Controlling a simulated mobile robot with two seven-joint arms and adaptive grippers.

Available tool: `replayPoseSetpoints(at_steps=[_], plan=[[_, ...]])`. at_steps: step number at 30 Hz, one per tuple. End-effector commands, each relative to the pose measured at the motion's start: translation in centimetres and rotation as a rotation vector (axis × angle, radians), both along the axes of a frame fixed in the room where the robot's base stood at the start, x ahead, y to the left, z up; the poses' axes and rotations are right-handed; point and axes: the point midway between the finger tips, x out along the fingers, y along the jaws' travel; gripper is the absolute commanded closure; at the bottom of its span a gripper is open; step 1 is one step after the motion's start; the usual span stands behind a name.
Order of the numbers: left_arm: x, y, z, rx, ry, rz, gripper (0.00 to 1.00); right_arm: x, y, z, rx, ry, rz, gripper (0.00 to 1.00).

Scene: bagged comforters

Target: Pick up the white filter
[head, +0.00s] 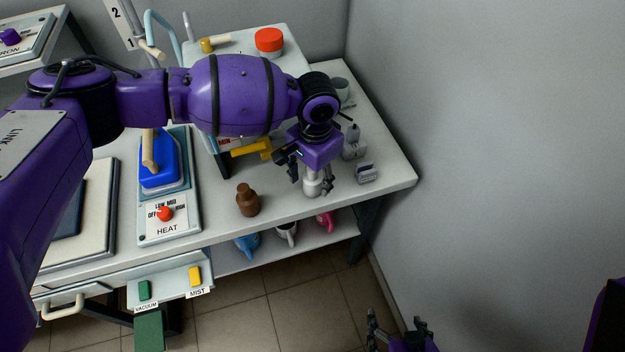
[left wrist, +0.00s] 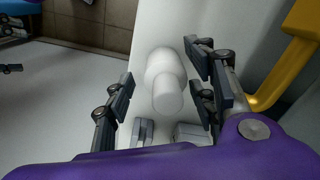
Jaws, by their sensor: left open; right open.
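The white filter (head: 312,188), a smooth white rounded piece with a narrower neck, stands upright near the right end of the white table (head: 390,178). My left gripper (head: 313,176) is open and points down over it, with a finger on each side. In the left wrist view the white filter (left wrist: 166,78) lies between the open fingers of the left gripper (left wrist: 162,92), and a gap shows on the left side. Contact on the right side is unclear. My right gripper (head: 398,328) is open and empty, low over the floor at the bottom of the head view.
A brown bottle (head: 248,201) stands left of the filter. A grey slotted block (head: 366,173) sits to its right, with more small grey items behind. A yellow handle (head: 252,150) juts out close to the left gripper. A wall bounds the right.

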Motion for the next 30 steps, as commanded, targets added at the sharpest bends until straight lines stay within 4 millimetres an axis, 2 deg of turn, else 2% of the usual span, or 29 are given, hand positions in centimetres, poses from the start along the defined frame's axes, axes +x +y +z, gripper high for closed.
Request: replayPoseSetpoints(at_steps=[3, 6, 15, 25, 30], plan=[[0.0, 0.0, -2.0, 0.001, 0.001, 0.0, 0.48, 0.1, -0.1, 0.0, -0.002, -0.003, -0.001, 0.21], [0.0, 0.0, -3.1, 0.001, 0.001, 0.001, 0.48, 0.3, -0.4, 0.1, -0.006, -0.007, -0.001, 0.21], [0.1, 0.0, -3.4, -0.001, -0.001, 0.0, 0.5, 0.6, -0.9, 0.4, -0.017, -0.014, 0.005, 0.21], [0.1, 0.0, -3.4, -0.001, -0.001, 0.0, 0.93, 0.5, -1.0, 0.3, -0.02, -0.012, 0.009, 0.21], [0.1, 0.0, -3.4, -0.001, -0.001, 0.0, 0.95, 0.5, -0.8, 0.2, -0.016, -0.01, 0.01, 0.21]])
